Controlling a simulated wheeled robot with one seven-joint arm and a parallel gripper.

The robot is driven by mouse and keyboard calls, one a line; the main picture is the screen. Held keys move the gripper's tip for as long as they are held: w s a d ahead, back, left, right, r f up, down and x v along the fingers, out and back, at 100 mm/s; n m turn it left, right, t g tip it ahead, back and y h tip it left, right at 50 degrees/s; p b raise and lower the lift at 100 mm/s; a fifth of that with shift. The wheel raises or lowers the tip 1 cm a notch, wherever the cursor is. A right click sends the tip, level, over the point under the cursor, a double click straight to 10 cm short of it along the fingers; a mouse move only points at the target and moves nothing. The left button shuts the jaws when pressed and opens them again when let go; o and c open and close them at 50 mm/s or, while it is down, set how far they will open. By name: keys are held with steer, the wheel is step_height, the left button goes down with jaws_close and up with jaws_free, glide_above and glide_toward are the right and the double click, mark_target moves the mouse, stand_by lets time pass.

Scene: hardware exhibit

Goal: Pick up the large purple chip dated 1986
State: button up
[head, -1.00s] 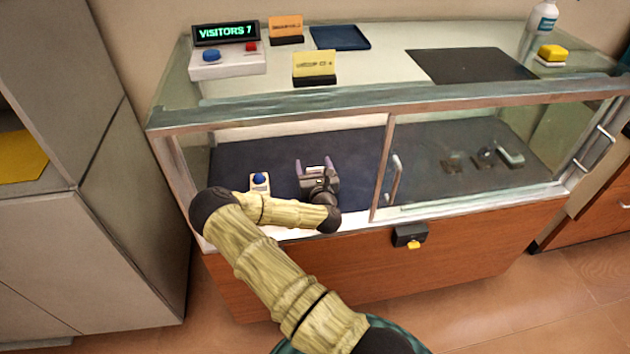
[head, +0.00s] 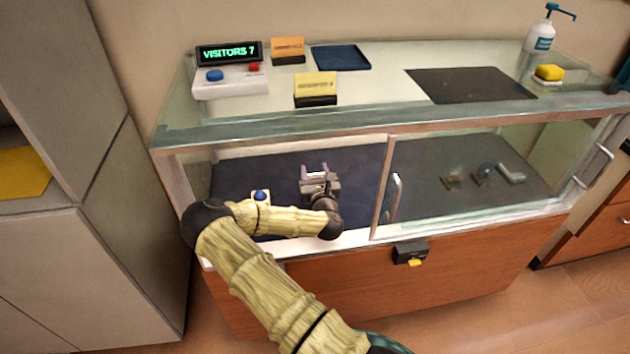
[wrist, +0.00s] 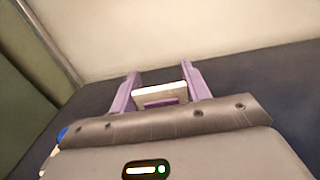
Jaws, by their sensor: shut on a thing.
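My gripper (head: 313,168) is inside the left half of the glass display case (head: 440,127), over the dark blue lining. In the wrist view its two purple fingers (wrist: 160,76) stand on either side of a flat piece with a pale edge and a purple face, the purple chip (wrist: 159,103). The gripper is shut on it. The chip's lower part is hidden behind the gripper body, and no date can be read. In the head view the chip is too small to make out clearly between the fingers.
The left front of the case is open around my arm; a sliding pane with a handle (head: 396,195) covers the right half. Several small items lie at right. A lock (head: 410,253) hangs on the front.

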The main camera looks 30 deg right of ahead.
step_height(320, 180, up, 5)
steer(key=shift+r+p, duration=0.15)
steer(key=shift+p, duration=0.15)
stand_by(0.4)
